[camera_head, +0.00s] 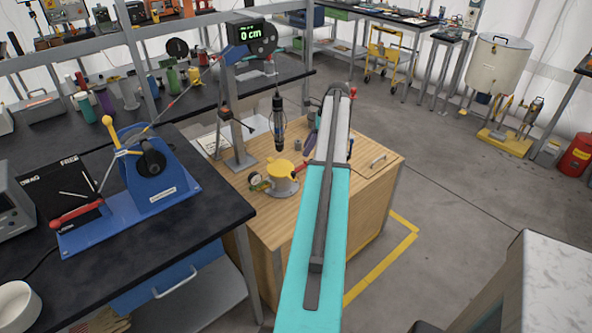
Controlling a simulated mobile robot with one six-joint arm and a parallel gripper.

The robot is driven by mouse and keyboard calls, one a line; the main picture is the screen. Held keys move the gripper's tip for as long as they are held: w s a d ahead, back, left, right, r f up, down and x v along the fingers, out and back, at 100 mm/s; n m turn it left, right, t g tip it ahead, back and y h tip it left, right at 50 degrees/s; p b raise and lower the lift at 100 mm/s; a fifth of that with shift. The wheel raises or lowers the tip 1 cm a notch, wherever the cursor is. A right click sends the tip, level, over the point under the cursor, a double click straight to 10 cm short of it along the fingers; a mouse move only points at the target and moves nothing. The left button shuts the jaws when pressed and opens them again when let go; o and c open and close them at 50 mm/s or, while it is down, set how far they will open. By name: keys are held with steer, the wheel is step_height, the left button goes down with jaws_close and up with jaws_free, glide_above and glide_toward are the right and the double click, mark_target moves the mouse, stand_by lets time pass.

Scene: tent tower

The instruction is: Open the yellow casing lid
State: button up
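A small round casing with a yellow lid (279,168) stands on the wooden cabinet top (357,178), left of my arm. The lid appears to sit flat on the casing, and its hinge or catch is too small to make out. A round gauge (255,181) is at the casing's left side, and small red parts show beside it. My teal and white arm link reaches up across the middle of the picture, right of the casing. I cannot make out my gripper's fingers, and nothing is seen touching the lid.
A dark cylindrical tool (278,124) hangs above the casing from a grey stand (235,125) with a "0 cm" display (250,32). A black bench (222,207) with a blue winch device (160,190) is at left. Open floor (445,200) lies to the right.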

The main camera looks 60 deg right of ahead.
mark_target(294, 172)
steer(key=shift+p+x, duration=1.6)
steer(key=shift+x, duration=5.15)
steer(key=shift+c, duration=0.3)
jaws_close()
